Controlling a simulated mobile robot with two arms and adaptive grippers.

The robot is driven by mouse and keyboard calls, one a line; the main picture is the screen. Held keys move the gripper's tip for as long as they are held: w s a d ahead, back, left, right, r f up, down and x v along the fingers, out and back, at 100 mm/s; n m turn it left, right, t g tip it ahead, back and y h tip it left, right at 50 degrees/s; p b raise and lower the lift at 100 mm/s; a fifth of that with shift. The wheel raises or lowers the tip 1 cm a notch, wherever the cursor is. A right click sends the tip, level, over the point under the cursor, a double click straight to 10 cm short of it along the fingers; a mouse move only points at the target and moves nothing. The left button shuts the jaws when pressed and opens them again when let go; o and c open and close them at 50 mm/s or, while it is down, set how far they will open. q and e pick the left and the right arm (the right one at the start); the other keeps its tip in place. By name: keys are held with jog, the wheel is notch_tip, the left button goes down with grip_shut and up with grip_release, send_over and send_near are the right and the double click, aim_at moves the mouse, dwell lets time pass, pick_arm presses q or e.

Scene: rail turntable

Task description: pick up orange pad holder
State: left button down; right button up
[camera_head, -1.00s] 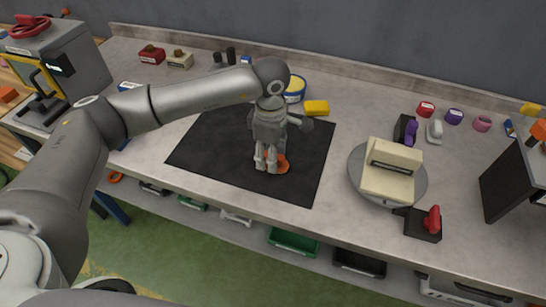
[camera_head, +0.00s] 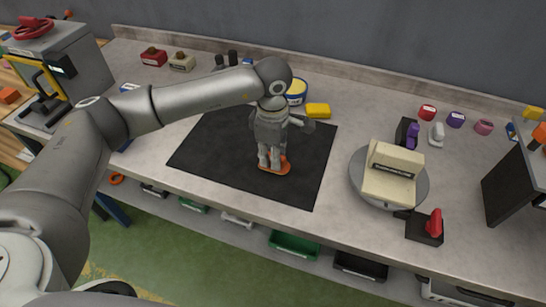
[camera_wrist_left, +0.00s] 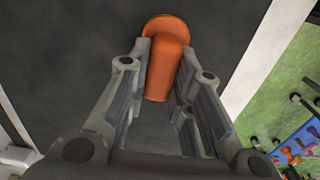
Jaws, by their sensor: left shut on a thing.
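The orange pad holder (camera_head: 276,168) is on or just above the black mat (camera_head: 222,150), at the fingertips of my left gripper (camera_head: 272,160). In the left wrist view the orange pad holder (camera_wrist_left: 165,72) shows a rounded base and a handle. The handle is between the two fingers of my left gripper (camera_wrist_left: 163,62), which is shut on it. In the head view the fingers point down and hide part of the holder. I cannot tell whether its base touches the mat. My right gripper is not in view.
A round turntable (camera_head: 418,188) with a cream block (camera_head: 390,180) stands right of the mat. A black box with a red switch (camera_head: 432,224) is near the front edge. A yellow block (camera_head: 318,111) and a blue-and-yellow tin (camera_head: 296,91) lie behind the mat.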

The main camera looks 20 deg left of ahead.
pick_arm(q)
jog(key=shift+r, duration=0.45)
jog(key=s+r+b, duration=0.4)
jog(key=s+r, duration=0.7)
jog(key=s, duration=0.3)
jog(key=shift+a+r, duration=0.2)
jog(key=shift+r, duration=0.05)
jog(key=c, duration=1.9)
grip_release()
jog(key=shift+c, duration=1.5)
